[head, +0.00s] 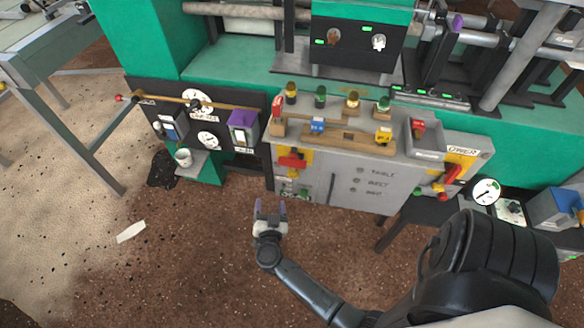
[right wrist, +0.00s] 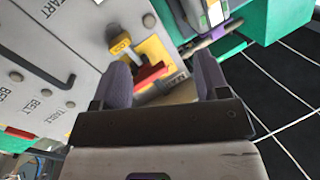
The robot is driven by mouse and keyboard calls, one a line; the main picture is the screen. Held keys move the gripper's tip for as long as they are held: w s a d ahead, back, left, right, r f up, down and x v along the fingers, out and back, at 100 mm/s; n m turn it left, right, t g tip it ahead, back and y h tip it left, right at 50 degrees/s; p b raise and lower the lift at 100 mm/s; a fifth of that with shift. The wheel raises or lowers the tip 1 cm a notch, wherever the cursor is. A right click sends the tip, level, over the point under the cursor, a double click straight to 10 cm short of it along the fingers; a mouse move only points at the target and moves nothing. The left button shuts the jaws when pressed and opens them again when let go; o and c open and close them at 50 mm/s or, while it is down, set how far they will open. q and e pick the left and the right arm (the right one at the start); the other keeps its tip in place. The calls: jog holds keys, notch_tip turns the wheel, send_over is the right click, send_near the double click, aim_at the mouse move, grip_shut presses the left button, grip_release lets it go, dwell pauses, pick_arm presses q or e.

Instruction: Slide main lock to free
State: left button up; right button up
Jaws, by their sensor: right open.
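A red handle (head: 291,161) sits on a yellow plate at the left end of the grey control panel's front face. It seems to be the main lock, but I cannot read its label. My right gripper (head: 270,207) is open and empty, below and a little left of the handle, pointing toward the panel. In the right wrist view the red handle (right wrist: 150,76) shows between the two purple-grey fingers, beyond their tips, with a yellow-tipped lever (right wrist: 121,46) beside it. My left gripper is not in view.
Open floor lies in front.

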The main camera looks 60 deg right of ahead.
aim_at(292, 177)
jog(key=s+g+h, duration=0.2)
jog(key=s+g, duration=0.2)
jog(key=s, duration=0.1)
jog(key=shift+n, duration=0.3)
jog(key=b+x, duration=0.5)
jog(key=x, duration=0.8)
jog(key=shift+w+d, duration=0.1)
jog(key=shift+d, duration=0.15)
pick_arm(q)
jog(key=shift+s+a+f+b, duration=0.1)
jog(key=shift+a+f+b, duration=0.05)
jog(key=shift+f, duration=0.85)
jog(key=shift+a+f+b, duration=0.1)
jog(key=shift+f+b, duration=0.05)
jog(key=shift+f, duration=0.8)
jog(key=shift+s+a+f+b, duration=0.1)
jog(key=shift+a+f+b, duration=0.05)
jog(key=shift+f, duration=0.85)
pick_arm(e)
jog(key=shift+x, duration=0.8)
jog(key=shift+r, duration=0.15)
